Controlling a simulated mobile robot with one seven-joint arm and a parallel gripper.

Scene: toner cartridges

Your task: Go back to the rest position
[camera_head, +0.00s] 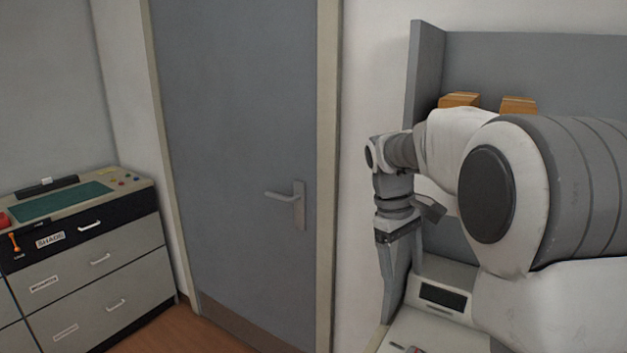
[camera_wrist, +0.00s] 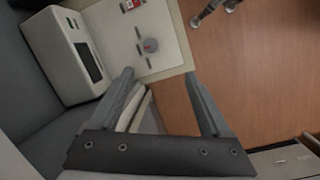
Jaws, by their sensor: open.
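My gripper (camera_head: 392,290) hangs fingers-down from my bent arm at the right of the head view, in front of the left side of a grey-backed station. In the wrist view my gripper (camera_wrist: 158,76) shows two fingers spread apart, with nothing held between them. Beyond the fingertips are the edge of a pale panel (camera_wrist: 168,62) and the wooden floor (camera_wrist: 245,75). In the head view my own arm hides much of the station.
A grey side wall (camera_head: 424,75) stands close to my wrist. Two orange-brown boxes (camera_head: 460,100) show above my arm. A closed door (camera_head: 240,150) and drawer cabinet (camera_head: 85,265) stand left.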

